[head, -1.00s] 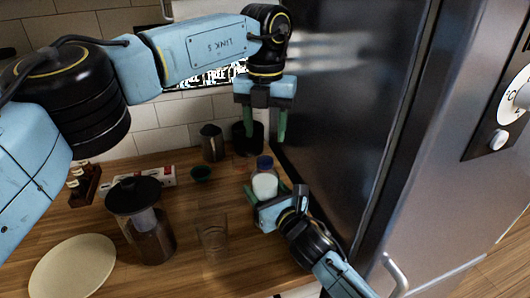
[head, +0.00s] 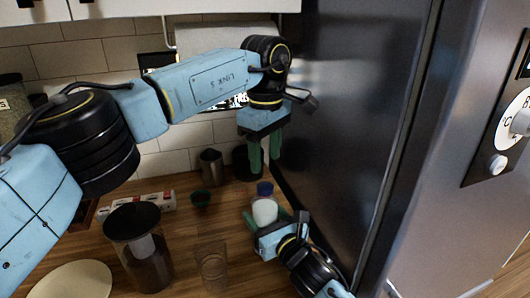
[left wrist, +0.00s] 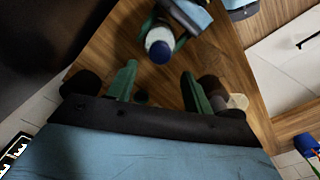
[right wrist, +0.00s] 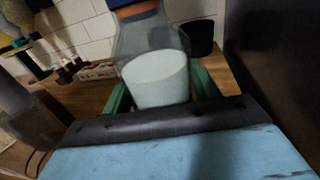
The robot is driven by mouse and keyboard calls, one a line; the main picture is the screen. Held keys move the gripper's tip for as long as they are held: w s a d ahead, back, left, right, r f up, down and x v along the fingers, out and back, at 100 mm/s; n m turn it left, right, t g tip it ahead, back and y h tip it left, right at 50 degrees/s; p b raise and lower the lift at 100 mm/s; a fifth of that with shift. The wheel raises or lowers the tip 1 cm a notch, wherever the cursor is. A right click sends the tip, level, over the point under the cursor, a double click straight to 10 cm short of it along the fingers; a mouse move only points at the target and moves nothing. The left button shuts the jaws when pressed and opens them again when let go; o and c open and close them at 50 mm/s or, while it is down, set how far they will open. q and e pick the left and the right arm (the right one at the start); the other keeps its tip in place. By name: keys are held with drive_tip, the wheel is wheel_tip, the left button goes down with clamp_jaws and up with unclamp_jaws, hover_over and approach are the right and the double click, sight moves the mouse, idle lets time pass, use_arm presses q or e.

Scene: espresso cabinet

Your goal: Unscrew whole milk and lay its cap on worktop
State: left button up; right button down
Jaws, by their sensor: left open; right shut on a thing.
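The whole milk bottle (head: 264,211) is clear with white milk inside and stands upright near the worktop's right side. Its blue cap (head: 264,189) is on its top; the right wrist view shows an orange ring below the cap (right wrist: 135,8). My right gripper (head: 274,223) is shut on the bottle's body, low down. My left gripper (head: 265,165) is open and empty, pointing down above the cap and apart from it. In the left wrist view, the cap (left wrist: 160,51) lies beyond and between my left gripper's open fingers (left wrist: 158,75).
On the wooden worktop (head: 190,235) stand a dark-lidded jug (head: 146,250), a clear glass (head: 212,265), a green bowl (head: 201,199), a metal pitcher (head: 211,167) and a pale plate (head: 72,281). The dark fridge (head: 340,100) closes off the right side.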

sight(265, 185)
use_arm(q)
drive_tip(key=m, duration=0.7)
drive_tip(key=shift+f, duration=4)
